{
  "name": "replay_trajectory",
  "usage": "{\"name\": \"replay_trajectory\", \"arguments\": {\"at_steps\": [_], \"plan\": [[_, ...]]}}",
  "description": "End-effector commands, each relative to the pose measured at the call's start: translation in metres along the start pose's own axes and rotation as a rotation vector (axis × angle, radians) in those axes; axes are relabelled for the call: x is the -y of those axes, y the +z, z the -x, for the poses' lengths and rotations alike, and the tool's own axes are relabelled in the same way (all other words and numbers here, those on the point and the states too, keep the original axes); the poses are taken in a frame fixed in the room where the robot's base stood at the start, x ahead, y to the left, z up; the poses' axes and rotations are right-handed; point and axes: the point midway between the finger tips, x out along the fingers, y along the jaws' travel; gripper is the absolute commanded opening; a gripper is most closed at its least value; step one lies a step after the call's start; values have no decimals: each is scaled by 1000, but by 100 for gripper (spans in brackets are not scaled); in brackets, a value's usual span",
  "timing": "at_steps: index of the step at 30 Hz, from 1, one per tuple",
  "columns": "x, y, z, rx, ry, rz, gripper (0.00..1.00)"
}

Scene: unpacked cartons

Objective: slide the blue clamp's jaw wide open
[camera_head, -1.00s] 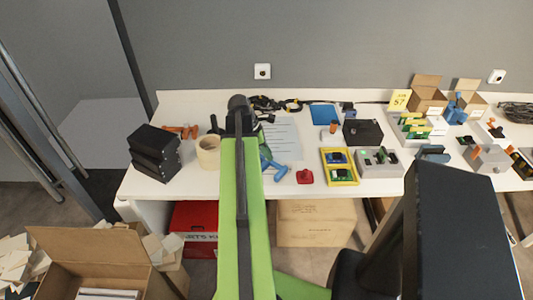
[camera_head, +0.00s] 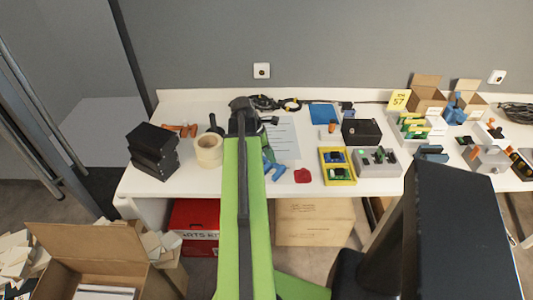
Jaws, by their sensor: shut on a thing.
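The blue clamp (camera_head: 274,168) lies near the front of the white table, just right of my green arm. Its blue parts show beside the arm, and the rest of it is hidden. How far its jaw stands open is too small to tell. The dark end of my arm, with my gripper (camera_head: 244,112), is above the table behind the clamp. My arm hides the fingertips. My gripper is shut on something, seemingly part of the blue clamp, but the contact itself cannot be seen.
A red piece (camera_head: 303,175) lies right of the clamp, near a yellow tray (camera_head: 338,166) and a grey box (camera_head: 377,163). A tape roll (camera_head: 208,150) and stacked black boxes (camera_head: 152,152) stand left. A paper sheet (camera_head: 284,138) lies behind. The table's front edge is close.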

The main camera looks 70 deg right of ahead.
Motion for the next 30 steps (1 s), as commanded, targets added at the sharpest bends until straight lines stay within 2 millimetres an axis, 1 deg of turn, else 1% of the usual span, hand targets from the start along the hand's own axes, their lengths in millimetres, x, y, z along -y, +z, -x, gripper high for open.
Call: {"name": "replay_trajectory", "arguments": {"at_steps": [1,3,11,12,15,17,26,29,30], "plan": [[7,4,-2,-1,-2,-4,0],[11,7,-3,-1,-2,-6,0],[10,7,-3,-1,-1,-3,0],[10,6,-3,-1,-1,-3,21],[10,6,-3,-1,0,-2,34],[10,5,-2,0,0,-1,41],[10,5,0,0,1,1,41],[10,6,13,0,1,1,41],[10,7,20,0,1,1,41]]}}
